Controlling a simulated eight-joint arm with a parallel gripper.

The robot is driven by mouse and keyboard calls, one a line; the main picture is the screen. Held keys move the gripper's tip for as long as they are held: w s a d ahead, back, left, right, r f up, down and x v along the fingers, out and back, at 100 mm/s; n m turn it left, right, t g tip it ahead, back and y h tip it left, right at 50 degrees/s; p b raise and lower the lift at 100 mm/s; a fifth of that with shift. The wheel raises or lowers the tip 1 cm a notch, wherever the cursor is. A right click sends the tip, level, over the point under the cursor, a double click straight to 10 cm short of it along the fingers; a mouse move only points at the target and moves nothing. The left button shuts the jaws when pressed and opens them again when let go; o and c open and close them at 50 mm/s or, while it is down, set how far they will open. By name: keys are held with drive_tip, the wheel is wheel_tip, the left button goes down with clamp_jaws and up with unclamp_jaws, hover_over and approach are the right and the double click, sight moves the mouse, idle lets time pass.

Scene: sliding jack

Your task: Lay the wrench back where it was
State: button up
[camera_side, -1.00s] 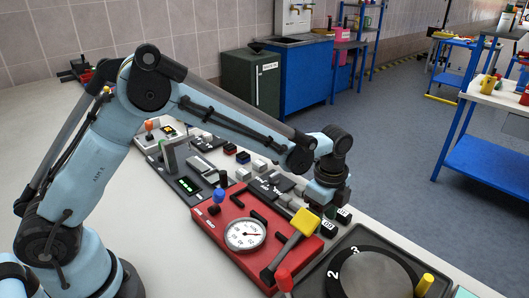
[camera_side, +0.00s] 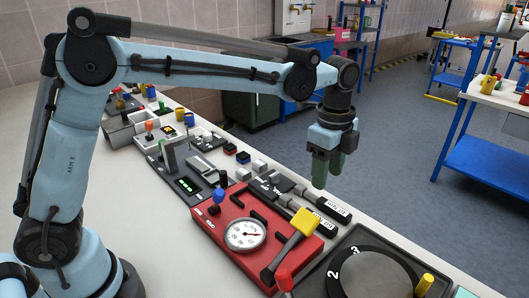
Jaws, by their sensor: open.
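My gripper (camera_side: 328,170) is open and empty. Its green fingers point down and hang above the far edge of the bench. Below it, two dark, narrow pieces with white labels lie beside the red gauge panel: an upper one (camera_side: 325,207) and a lower one (camera_side: 309,220). They look like wrench handles, but the labels are too small to read and I cannot tell which is the wrench. Both lie on the bench side by side, apart from my gripper.
The red panel (camera_side: 212,222) carries a dial gauge (camera_side: 245,234) and a yellow-topped lever (camera_side: 305,222). A numbered black turntable (camera_side: 375,275) stands at the front right. Small blocks and switch boxes line the bench behind. The bench's left side (camera_side: 150,235) is bare.

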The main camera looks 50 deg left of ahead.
drive_tip(key=s+a+n+t, duration=0.2)
drive_tip(key=s+a+n, duration=0.2)
drive_tip(key=s+n, duration=0.1)
drive_tip(key=s+a+n+t, duration=0.2)
drive_tip(key=s+a+n, duration=0.3)
drive_tip(key=n, duration=0.1)
drive_tip(key=s+a+n+t, duration=0.3)
drive_tip(key=s+a+n, duration=0.2)
drive_tip(key=s+n, duration=0.1)
drive_tip(key=shift+n, duration=0.3)
idle(0.5)
